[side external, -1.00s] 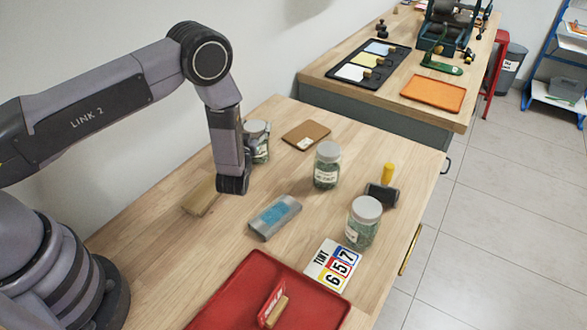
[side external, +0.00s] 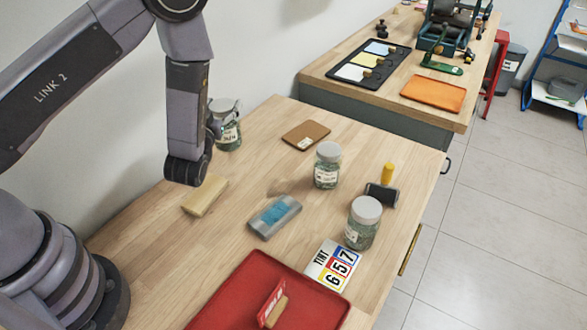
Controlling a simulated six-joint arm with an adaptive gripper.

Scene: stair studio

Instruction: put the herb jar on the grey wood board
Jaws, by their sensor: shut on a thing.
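My gripper (side external: 214,124), partly hidden behind my wrist, is shut on a glass jar (side external: 230,136) with a pale lid, a white label and greenish contents. The held jar is upright near the wall, left of the brown board. Two similar jars stand on the table: one in the middle (side external: 327,166) and one nearer the front right (side external: 363,223). The labels are too small to read, so I cannot tell which is the herb jar by name.
A brown board (side external: 306,134) with a small tag lies at the back. A grey-and-blue packet (side external: 274,217), a yellow-handled roller (side external: 384,189), a number card (side external: 333,265) and a red tray (side external: 222,306) occupy the table. Bare wood lies between them.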

